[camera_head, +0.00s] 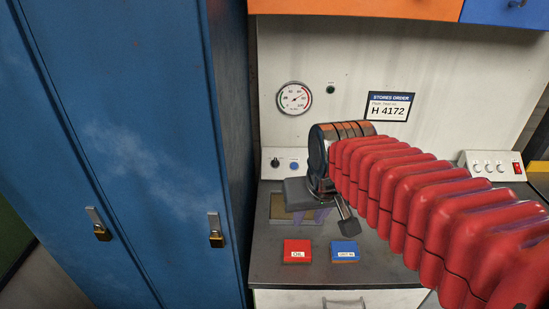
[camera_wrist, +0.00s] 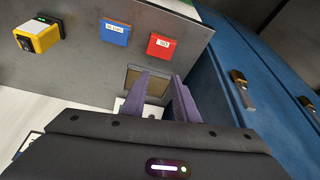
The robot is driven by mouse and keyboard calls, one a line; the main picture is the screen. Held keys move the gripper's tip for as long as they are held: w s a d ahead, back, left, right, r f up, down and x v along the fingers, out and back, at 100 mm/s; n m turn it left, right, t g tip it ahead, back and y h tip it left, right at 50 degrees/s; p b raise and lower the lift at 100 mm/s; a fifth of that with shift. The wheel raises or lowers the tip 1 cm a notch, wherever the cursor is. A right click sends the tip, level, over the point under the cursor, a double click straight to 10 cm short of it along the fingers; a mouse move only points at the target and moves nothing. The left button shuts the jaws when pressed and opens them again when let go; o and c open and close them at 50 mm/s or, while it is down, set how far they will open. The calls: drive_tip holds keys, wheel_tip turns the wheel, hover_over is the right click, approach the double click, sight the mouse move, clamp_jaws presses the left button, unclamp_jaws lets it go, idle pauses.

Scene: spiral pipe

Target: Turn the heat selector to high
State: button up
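I cannot read any heat marking, so which knob is the heat selector is unclear. My gripper (camera_head: 309,216) is over the bench in front of this panel, its purple fingers pointing down. In the wrist view my gripper (camera_wrist: 161,76) has its fingers apart with nothing held between them. A pale surface shows behind the fingers there, mostly hidden by the gripper body.
A tan square plate (camera_head: 279,207) lies on the bench near my gripper. A red box (camera_head: 297,251) and a blue box (camera_head: 345,251) lie in front. Blue lockers (camera_head: 130,150) stand close on the left. A white switch panel (camera_head: 489,167) stands right. A yellow device (camera_wrist: 40,37) shows in the wrist view.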

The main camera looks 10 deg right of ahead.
drive_tip(key=m, duration=0.2)
approach(275, 161)
drive_tip(key=s+r, duration=0.4)
drive_tip(key=s, duration=0.6)
drive_tip(key=w+r+m, duration=0.1)
drive_tip(key=w, duration=0.7)
drive_tip(key=shift+a+m+h, duration=0.3)
drive_tip(key=shift+a, duration=0.05)
drive_tip(key=x, duration=1.3)
drive_tip(key=shift+w+f, duration=0.2)
drive_tip(key=shift+f, duration=0.05)
drive_tip(key=shift+c, duration=0.6)
clamp_jaws()
